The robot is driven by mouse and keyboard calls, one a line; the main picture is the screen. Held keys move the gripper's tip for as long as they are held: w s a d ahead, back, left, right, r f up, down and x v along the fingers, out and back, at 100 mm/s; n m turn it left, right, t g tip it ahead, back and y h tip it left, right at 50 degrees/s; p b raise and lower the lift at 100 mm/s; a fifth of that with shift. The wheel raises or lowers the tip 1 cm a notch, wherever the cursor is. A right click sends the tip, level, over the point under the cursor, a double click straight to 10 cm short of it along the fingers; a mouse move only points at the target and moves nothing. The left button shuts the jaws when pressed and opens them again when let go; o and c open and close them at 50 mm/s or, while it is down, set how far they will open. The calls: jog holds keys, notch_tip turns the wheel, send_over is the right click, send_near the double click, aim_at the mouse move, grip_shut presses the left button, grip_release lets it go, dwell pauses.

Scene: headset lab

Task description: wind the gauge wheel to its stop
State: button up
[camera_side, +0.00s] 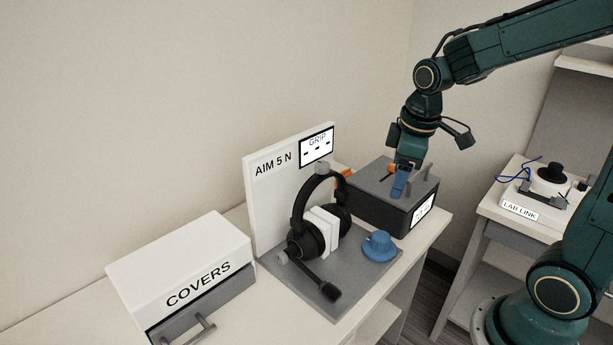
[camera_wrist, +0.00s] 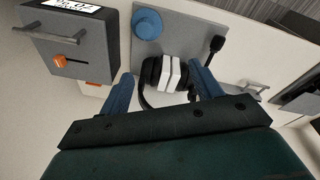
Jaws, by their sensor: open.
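The gauge wheel, a round blue knob (camera_side: 379,246), sits on the grey plate (camera_side: 336,302) in front of the headset. It also shows at the top of the wrist view (camera_wrist: 147,23). The black headset (camera_side: 303,240) stands on the plate with white blocks (camera_side: 322,230) between its ear cups. A white board behind reads "AIM 5 N", and its display (camera_side: 317,147) reads "GRIP" above dashes. My gripper (camera_side: 398,188), with blue fingers, is open and empty. It is above the wheel's level, apart from it, and overlaps the dark box in the side view.
A dark box (camera_side: 372,208) with a grey top, handle and orange slider (camera_wrist: 60,60) stands right of the headset. A white "COVERS" box (camera_side: 180,262) with a grey drawer is at left. A "LAB LINK" stand (camera_side: 519,210) is at right. Bare table shows near the boxes.

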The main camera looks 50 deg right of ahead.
aim_at(380, 235)
jog(key=w+d+f+n+g, duration=0.2)
jog(key=w+d+f, duration=0.2)
jog(key=f, duration=0.5)
jog(key=shift+w+d+n, duration=0.15)
jog(key=shift+d+n, duration=0.25)
jog(key=shift+f, duration=6.8)
jog(key=shift+c, duration=0.4)
jog(key=c, duration=0.9)
jog(key=shift+m, duration=0.4)
